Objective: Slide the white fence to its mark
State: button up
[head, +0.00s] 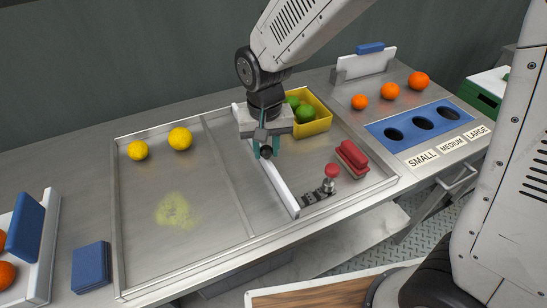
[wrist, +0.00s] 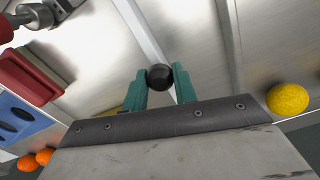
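The white fence (head: 283,188) is a long, thin bar running from back to front across the metal tray. In the wrist view the fence (wrist: 140,28) leads away from the fingers. A round black knob (wrist: 160,77) sits on it. My gripper (head: 266,151) is over the middle of the fence. Its two teal fingers (wrist: 160,83) stand on either side of the knob and appear to touch it. A thin straight line (head: 232,170) crosses the tray to the left of the fence, roughly parallel; I cannot tell whether it is the mark.
Two lemons (head: 180,138) and a yellow-green smear (head: 175,212) are on the left of the tray. A yellow bin (head: 318,124) with green fruit, a red block (head: 352,157) and a red-knobbed clamp (head: 330,178) are right of the fence. The tray has a raised rim (head: 185,283).

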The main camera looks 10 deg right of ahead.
jog(key=shift+c, duration=0.7)
jog(key=shift+w+d, duration=0.3)
jog(key=shift+d, duration=0.65)
jog(key=shift+w+d, duration=0.25)
jog(key=shift+d, duration=0.7)
jog(key=shift+w+d, duration=0.3)
jog(key=shift+d, duration=0.65)
jog(key=o, duration=1)
jog(key=shift+o, duration=0.2)
notch_tip(320, 180, up, 8)
jog(key=s+d+r, duration=0.4)
jog(key=s+d, duration=0.3)
jog(key=s, duration=0.3)
jog(key=s+d+r+t, duration=0.1)
jog(key=s+d+r, duration=0.3)
jog(key=s+d, duration=0.4)
jog(key=s, duration=0.3)
